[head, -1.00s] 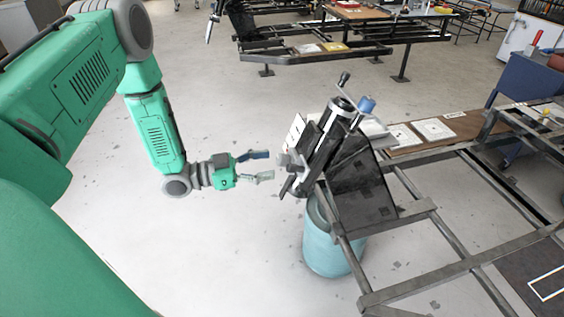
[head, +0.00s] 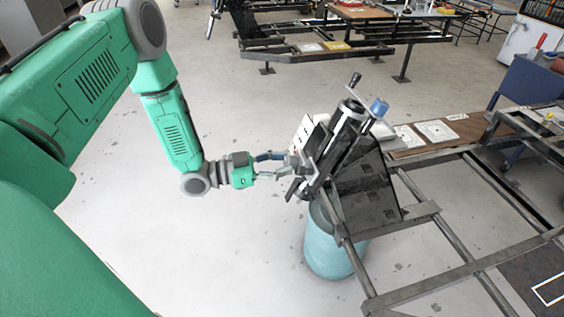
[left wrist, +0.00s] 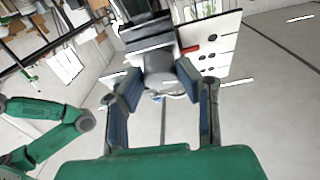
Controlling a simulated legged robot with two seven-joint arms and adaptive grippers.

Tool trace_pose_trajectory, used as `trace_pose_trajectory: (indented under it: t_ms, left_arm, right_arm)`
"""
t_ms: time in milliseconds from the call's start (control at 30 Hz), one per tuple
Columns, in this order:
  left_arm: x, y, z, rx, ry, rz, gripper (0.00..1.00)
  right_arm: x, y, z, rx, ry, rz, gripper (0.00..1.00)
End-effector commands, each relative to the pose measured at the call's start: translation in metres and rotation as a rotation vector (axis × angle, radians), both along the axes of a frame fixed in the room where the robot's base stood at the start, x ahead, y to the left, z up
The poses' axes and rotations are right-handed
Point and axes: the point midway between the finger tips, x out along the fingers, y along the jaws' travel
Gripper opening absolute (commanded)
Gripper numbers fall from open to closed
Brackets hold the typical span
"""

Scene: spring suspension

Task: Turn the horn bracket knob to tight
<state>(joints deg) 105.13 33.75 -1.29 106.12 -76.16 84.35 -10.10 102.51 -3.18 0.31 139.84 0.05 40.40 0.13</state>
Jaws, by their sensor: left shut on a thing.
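The clamp-like assembly (head: 340,135) in black and grey metal stands tilted at the near left end of the metal frame in the head view. A grey knob (head: 293,163) sticks out on its left side. My left gripper (head: 287,164) reaches it from the left, with its fingers shut on it. In the left wrist view, the round grey knob (left wrist: 160,68) sits between the two blue-padded fingertips (left wrist: 160,78). The fingers cover part of the knob in the head view, and I cannot read its turn. My right gripper is not in view.
A crank handle (head: 355,80) and a blue cap (head: 379,107) top the assembly. A dark plate (head: 368,190) hangs on its right. A light-blue drum (head: 330,248) stands below. The metal frame (head: 450,277) extends right. The floor left of the drum is clear.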

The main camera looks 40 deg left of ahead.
Motion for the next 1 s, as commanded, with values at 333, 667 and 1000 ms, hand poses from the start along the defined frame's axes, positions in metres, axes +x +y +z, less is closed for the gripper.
trace_pose_trajectory:
  t_ms: [333, 667, 1000]
  left_arm:
    - [0.002, 0.0054, -0.0013, 0.01, 0.002, 0.018, 0.01]
    - [0.0029, 0.0035, 0.0011, -0.078, 0.072, 0.065, 0.01]
    - [0.0041, 0.0029, 0.0015, -0.077, 0.068, 0.063, 0.49]
  right_arm:
    - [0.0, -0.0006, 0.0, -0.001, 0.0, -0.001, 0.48]
    - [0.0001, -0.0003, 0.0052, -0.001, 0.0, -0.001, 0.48]
    - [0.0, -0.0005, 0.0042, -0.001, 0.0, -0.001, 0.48]
